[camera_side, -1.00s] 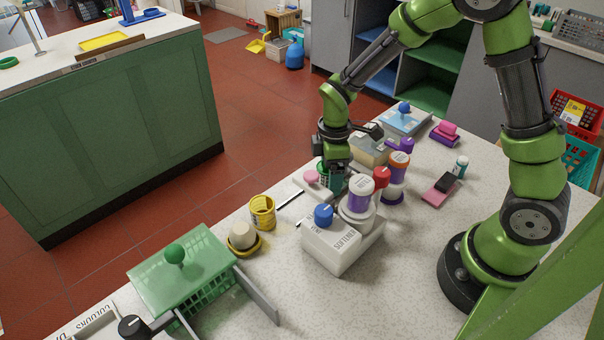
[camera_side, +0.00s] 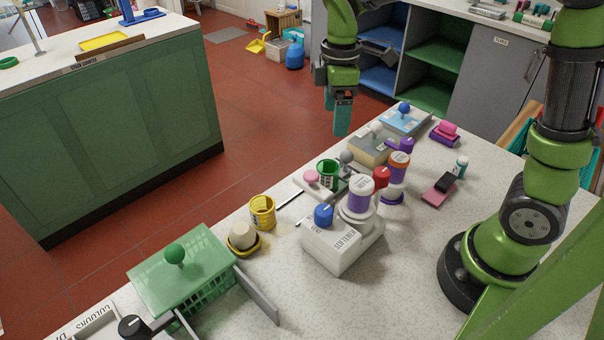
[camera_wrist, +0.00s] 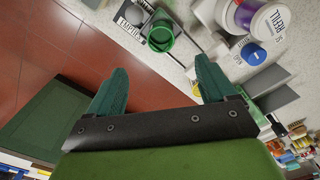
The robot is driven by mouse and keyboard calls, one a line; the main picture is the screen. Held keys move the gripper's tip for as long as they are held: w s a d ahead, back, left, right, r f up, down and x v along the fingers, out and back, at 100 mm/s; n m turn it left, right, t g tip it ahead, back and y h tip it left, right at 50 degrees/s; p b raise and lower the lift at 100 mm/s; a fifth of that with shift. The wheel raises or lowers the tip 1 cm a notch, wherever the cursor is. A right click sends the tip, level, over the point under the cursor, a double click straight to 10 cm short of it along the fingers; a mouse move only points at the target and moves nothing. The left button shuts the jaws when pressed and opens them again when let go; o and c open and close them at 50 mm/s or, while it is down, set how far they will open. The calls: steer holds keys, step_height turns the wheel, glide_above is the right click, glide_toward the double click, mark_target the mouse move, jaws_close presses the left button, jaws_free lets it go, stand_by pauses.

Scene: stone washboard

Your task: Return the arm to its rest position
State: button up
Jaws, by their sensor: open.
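My gripper (camera_side: 338,114) hangs in the air at the upper middle of the side view, above the far edge of the speckled worktop (camera_side: 408,240), with its fingers pointing down. In the wrist view its two teal fingers (camera_wrist: 160,88) are spread apart with nothing between them. The green cup also shows at the top of the wrist view (camera_wrist: 160,36).
A white softener box (camera_side: 335,248), a yellow cup (camera_side: 262,212), a green lidded basket (camera_side: 185,272) and purple-banded tubs (camera_side: 360,195) crowd the worktop. A blue-lidded box (camera_side: 404,122) stands at the far end. Red floor (camera_side: 250,110) lies beyond the edge.

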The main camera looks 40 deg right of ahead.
steer(key=s+r+m+t+y, duration=0.1)
steer(key=s+r+m+t, duration=0.2)
steer(key=s+m, duration=0.3)
steer(key=s+a+r+m+t+y, duration=0.1)
steer(key=s+r+m+t, duration=0.2)
steer(key=s+m, duration=0.4)
steer(key=shift+s+m+t, duration=0.25)
steer(key=shift+m+t, duration=0.35)
steer(key=shift+m, duration=0.2)
